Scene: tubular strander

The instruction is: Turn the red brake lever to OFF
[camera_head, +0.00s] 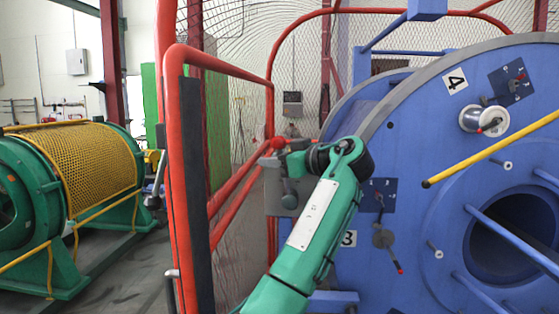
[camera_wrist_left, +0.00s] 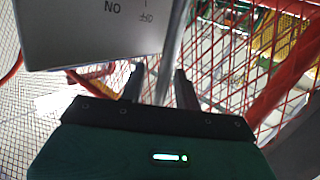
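A grey brake box (camera_head: 272,198) sits on the red fence post in the head view, partly hidden by my left arm. A red knob (camera_head: 278,143) shows just above it; I cannot tell for certain that it is the brake lever's end. In the left wrist view the grey panel (camera_wrist_left: 85,35) carries upside-down ON and OFF marks. A grey rod (camera_wrist_left: 174,50) runs past the panel's edge, between the fingers in the picture; contact is not visible. My left gripper (camera_wrist_left: 160,82) is open beside the panel. In the head view it is mostly hidden behind its wrist. My right gripper is not in view.
A red mesh fence (camera_head: 178,180) stands left of my arm. The large blue strander wheel (camera_head: 420,130) with a yellow bar (camera_head: 490,150) is close on the right. A green machine with a yellow mesh guard (camera_head: 90,160) stands far left, with open floor before it.

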